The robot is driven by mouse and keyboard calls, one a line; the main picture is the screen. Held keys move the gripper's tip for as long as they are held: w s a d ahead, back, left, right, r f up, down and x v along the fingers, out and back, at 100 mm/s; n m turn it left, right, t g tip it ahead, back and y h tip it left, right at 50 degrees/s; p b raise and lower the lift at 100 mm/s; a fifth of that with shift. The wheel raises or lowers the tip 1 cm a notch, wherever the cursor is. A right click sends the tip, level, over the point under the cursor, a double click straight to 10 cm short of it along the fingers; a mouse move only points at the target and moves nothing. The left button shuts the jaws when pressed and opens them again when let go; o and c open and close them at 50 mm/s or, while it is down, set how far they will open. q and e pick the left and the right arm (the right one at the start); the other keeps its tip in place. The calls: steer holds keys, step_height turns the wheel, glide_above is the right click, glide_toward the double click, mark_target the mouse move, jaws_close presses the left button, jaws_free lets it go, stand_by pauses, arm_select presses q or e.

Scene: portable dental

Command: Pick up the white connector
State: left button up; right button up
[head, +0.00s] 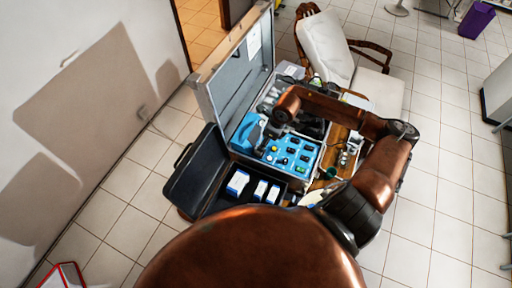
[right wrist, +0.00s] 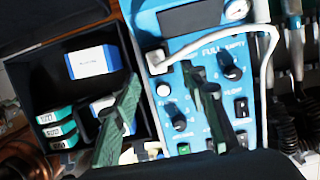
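In the right wrist view, a white cable (right wrist: 235,28) arches over the blue control panel (right wrist: 205,52). Its white end, apparently the white connector (right wrist: 158,66), points toward the panel's left edge. My right gripper (right wrist: 162,74) is open, with its two dark green fingers apart. The connector end appears between the fingertips in the picture; contact cannot be told. In the head view my right arm reaches over the open case, and its gripper is hard to make out there. The connector is too small to tell in the head view. My left gripper is not in view.
The blue panel (head: 289,154) sits in an open metal case with a raised lid (head: 236,84). A black open box (head: 196,172) holding small packs stands left of it. Knobs rise from the panel. A chair (head: 326,48) stands behind. Tiled floor is free at right.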

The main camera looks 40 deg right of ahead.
steer(key=x, duration=0.1)
steer(key=p+x, duration=0.1)
steer(key=x, duration=0.1)
steer(key=shift+w+a+r, duration=0.1)
steer(key=shift+w+a, duration=0.05)
steer(key=shift+a, duration=0.1)
steer(key=x, duration=0.3)
steer(key=shift+p, duration=0.4)
steer(key=c, duration=1.1)
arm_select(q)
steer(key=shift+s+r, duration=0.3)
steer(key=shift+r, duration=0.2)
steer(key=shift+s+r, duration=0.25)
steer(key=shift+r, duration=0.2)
